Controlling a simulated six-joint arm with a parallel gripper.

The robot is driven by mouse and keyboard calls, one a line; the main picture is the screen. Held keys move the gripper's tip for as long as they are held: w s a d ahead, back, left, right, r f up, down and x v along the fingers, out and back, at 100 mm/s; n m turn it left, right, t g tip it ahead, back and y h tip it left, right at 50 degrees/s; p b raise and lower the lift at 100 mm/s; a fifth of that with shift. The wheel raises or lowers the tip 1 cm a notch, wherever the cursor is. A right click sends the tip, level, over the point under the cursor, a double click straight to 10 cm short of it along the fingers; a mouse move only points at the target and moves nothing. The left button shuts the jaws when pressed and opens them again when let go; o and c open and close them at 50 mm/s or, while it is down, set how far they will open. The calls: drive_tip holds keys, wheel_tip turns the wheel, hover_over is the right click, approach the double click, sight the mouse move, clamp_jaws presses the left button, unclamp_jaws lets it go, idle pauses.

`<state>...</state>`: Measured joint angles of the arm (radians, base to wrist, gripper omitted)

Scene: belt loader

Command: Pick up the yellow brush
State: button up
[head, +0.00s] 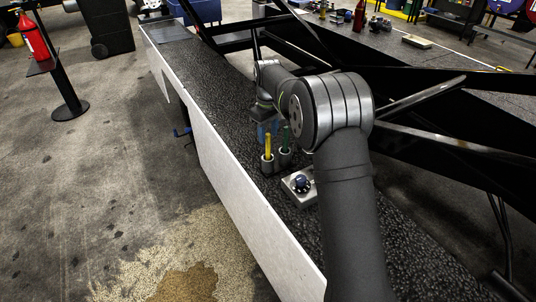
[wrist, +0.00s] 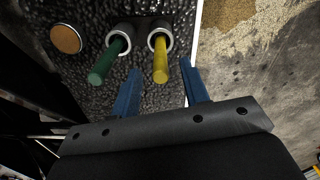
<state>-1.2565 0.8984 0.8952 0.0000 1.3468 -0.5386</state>
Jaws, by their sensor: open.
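The yellow brush (wrist: 161,66) stands in a round grey holder (wrist: 157,36) in the wrist view, with its end towards the camera. In the head view the yellow brush (head: 268,144) is upright in its holder on the black belt surface. My gripper (wrist: 163,76) is open, with its two blue fingers apart. The yellow brush's end shows between the fingertips, nearer the right finger. I cannot tell how far apart in depth they are.
A green brush (wrist: 104,66) stands in a second holder just left of the yellow one. A round tan disc (wrist: 66,39) lies farther left. A grey box with a dark blue knob (head: 301,183) sits nearer the camera. A pale side panel (head: 222,165) edges the belt.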

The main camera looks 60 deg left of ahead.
sight(268, 141)
wheel_tip(268, 141, down, 4)
drive_tip(key=shift+f, duration=0.25)
clamp_jaws()
drive_tip(key=shift+a+r, duration=0.1)
